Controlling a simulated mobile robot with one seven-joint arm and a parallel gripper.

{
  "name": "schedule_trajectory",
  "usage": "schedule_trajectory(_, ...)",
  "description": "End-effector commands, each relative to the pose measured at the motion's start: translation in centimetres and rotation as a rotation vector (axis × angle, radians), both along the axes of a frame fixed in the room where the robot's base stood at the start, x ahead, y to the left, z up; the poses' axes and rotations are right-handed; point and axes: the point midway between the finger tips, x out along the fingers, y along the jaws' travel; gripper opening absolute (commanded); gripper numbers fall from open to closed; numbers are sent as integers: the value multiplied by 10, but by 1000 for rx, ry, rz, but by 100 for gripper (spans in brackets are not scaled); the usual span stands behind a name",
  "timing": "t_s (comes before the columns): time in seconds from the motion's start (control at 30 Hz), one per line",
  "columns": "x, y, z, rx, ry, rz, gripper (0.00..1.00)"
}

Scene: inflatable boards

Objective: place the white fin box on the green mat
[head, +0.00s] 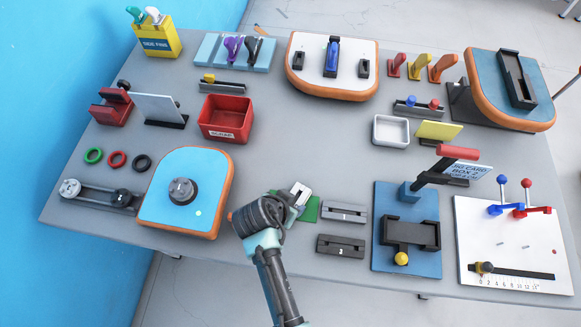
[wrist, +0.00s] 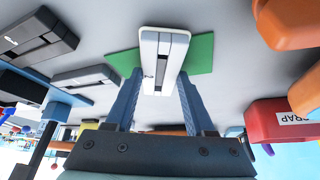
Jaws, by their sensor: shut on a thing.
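The white fin box (head: 301,191) is a small white block with a dark slot along its top. In the wrist view the fin box (wrist: 176,46) is between the two blue fingers of my gripper (wrist: 158,84), which is shut on it. The green mat (wrist: 202,53) shows on both sides of the box, so the box is over it. In the head view my gripper (head: 292,199) hides much of the green mat (head: 311,210). I cannot tell whether the box touches the mat.
A blue rounded board (head: 205,174) with a grey round fitting is to the left. The red scrap bin (head: 226,118) stands behind. A blue plate (head: 383,258) with a black fixture is further right.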

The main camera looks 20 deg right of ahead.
Motion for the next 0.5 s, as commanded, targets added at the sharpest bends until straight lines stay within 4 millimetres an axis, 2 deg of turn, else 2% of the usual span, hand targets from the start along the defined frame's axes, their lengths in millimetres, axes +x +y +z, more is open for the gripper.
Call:
schedule_trajectory(0.1, 0, 0, -3, 0, 0, 0, 0)
schedule_trajectory(0.13, 0, 0, -3, 0, 0, 0, 56)
schedule_trajectory(0.2, 0, 0, -2, 0, 0, 0, 68)
schedule_trajectory(0.3, 0, 0, -2, 0, 0, 0, 84)
schedule_trajectory(0.5, 0, 0, -2, 0, 0, 1, 84)
